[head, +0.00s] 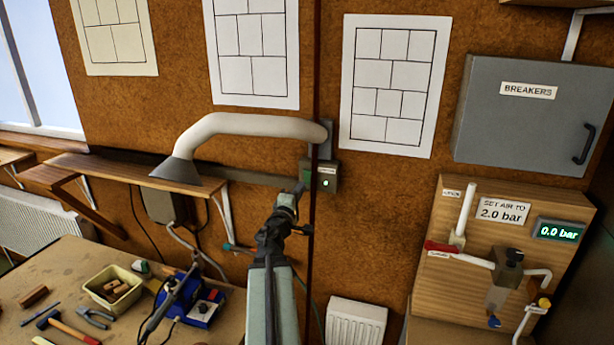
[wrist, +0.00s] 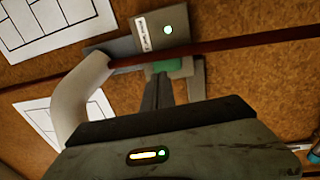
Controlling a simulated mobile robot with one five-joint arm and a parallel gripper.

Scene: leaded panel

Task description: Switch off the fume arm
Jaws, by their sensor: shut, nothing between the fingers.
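The fume arm (head: 245,124) is a pale bent tube with a dark cone hood (head: 175,172), mounted on the wall. It also shows in the wrist view (wrist: 78,95). A small grey-green switch box (head: 331,183) sits on the wall below its mount, with a lit pale green lamp. In the wrist view the box (wrist: 150,42) shows a white label, the lit lamp (wrist: 168,30) and a green part (wrist: 167,66) at its lower edge. My gripper (wrist: 164,82) is shut and empty, its tips right at the green part. I cannot tell whether they touch it. In the head view my gripper (head: 301,190) is just left of the box.
A dark red vertical pipe (head: 316,75) runs beside the box. A wooden shelf (head: 120,172) is on the left. Below it a bench (head: 60,262) holds tools and a blue soldering station (head: 202,308). On the right are a grey breaker cabinet (head: 525,120) and an air panel reading 0.0 bar (head: 558,231).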

